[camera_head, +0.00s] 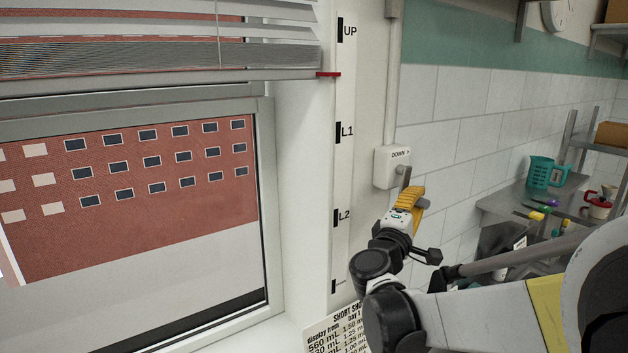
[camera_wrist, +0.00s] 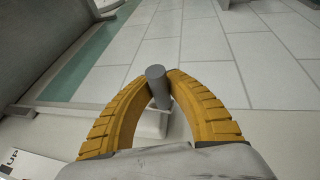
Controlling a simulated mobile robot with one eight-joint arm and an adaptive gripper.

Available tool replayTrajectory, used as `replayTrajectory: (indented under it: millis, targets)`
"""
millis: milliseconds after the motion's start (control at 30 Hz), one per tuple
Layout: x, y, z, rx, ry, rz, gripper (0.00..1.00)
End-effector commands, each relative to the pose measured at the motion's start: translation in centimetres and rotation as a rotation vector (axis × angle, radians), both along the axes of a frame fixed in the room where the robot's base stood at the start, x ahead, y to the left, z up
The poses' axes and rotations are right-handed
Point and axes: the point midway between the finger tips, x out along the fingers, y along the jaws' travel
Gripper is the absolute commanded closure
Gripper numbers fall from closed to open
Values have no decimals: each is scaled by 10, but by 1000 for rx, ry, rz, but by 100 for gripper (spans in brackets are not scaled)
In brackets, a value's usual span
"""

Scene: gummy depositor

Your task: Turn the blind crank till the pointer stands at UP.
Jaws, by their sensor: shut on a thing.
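The red pointer (camera_head: 328,74) stands on the scale strip (camera_head: 345,180) between the UP mark (camera_head: 340,30) and the L1 mark (camera_head: 340,132), a little nearer UP. It sits level with the bottom rail of the blind (camera_head: 160,78). The crank box (camera_head: 392,168), a pale wall box marked DOWN with an arrow, is right of the strip. My gripper (camera_head: 408,195) is at the crank in front of it. In the wrist view, the yellow fingers close around the grey crank handle (camera_wrist: 157,82). In the head view, the fingers hide part of the crank.
The window (camera_head: 130,190) is left of the scale. A printed sheet (camera_head: 340,328) is below the strip. A steel shelf with a teal jug (camera_head: 543,172) and a red-and-white container (camera_head: 598,206) stands at the right. Tiled wall lies behind my gripper.

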Motion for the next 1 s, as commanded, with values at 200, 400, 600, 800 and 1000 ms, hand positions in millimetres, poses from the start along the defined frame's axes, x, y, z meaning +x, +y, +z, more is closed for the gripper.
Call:
replayTrajectory:
  millis: [200,400,600,800,1000]
  targets:
    - [2,-4,-1,4,1,0,100]
    - [12,-19,0,4,0,-2,100]
    - [12,-19,0,4,1,-1,100]
    - [14,-25,4,3,1,0,100]
    - [14,-24,5,3,1,0,100]
